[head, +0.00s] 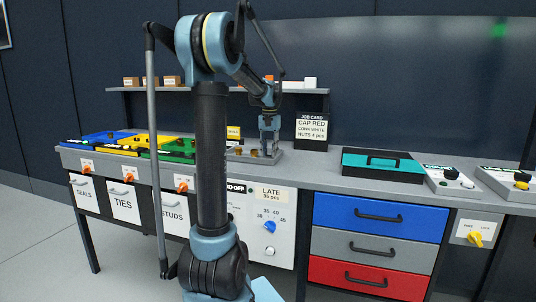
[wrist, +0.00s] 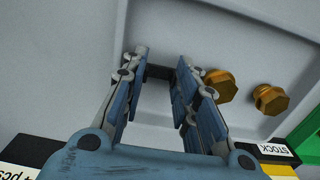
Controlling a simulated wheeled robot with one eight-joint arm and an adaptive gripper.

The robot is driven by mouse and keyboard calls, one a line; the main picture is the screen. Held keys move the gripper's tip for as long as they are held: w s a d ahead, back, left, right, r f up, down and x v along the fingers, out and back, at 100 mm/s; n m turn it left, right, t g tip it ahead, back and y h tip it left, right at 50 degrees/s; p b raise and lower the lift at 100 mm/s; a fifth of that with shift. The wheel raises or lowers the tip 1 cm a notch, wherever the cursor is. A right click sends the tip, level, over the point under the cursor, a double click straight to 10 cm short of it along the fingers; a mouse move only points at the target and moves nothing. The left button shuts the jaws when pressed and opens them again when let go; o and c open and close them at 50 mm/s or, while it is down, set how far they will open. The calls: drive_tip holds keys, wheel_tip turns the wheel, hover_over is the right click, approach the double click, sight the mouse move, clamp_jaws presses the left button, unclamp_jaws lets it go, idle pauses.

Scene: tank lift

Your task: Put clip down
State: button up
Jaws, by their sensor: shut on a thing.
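My gripper (wrist: 160,75) points down over a light grey tray (wrist: 245,50) in the wrist view. Its fingers are shut on a small dark piece, which I take to be the clip (wrist: 159,72). The fingers hide most of the clip, and I cannot tell whether it touches the tray floor. In the head view my gripper (head: 269,150) is low over the tray (head: 290,157) on the bench, and the clip cannot be made out there.
Two brass hex pieces (wrist: 220,85) (wrist: 269,99) sit in the tray, right of my gripper. A STOCK label (wrist: 282,149) is by the tray edge. A green bin (head: 176,149) stands left of the tray; a teal case (head: 383,163) is farther right. Bare bench lies between tray and case.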

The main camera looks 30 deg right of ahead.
drive_tip(key=shift+f, duration=0.45)
drive_tip(key=shift+f, duration=0.1)
drive_tip(key=o, duration=0.4)
